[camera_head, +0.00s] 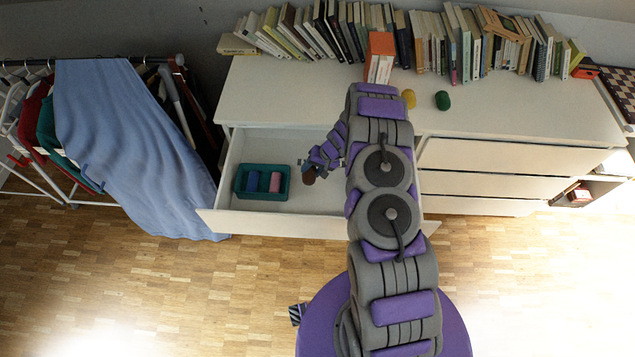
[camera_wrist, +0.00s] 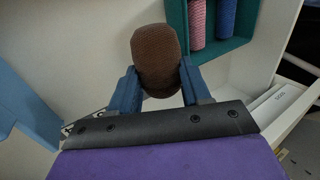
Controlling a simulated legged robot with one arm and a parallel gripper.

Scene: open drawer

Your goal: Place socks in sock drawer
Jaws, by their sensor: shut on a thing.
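My gripper (camera_head: 309,167) is over the open drawer (camera_head: 262,222) in the head view. In the wrist view my gripper (camera_wrist: 160,90) is shut on a rolled brown sock (camera_wrist: 157,55), which also shows small in the head view (camera_head: 309,177). A teal bin (camera_head: 240,190) stands inside the drawer, left of my gripper. It holds a blue rolled sock (camera_head: 252,181) and a pink rolled sock (camera_head: 275,182). A yellow rolled sock (camera_head: 409,98) and a green rolled sock (camera_head: 442,100) lie on the dresser top (camera_head: 290,92), right of my arm.
Books (camera_head: 435,45) line the back of the dresser top, with an orange box (camera_head: 380,55) in front. A clothes rack with a blue cloth (camera_head: 125,140) stands left of the drawer. Closed drawers (camera_head: 510,155) are at the right. The drawer floor beside the bin is bare.

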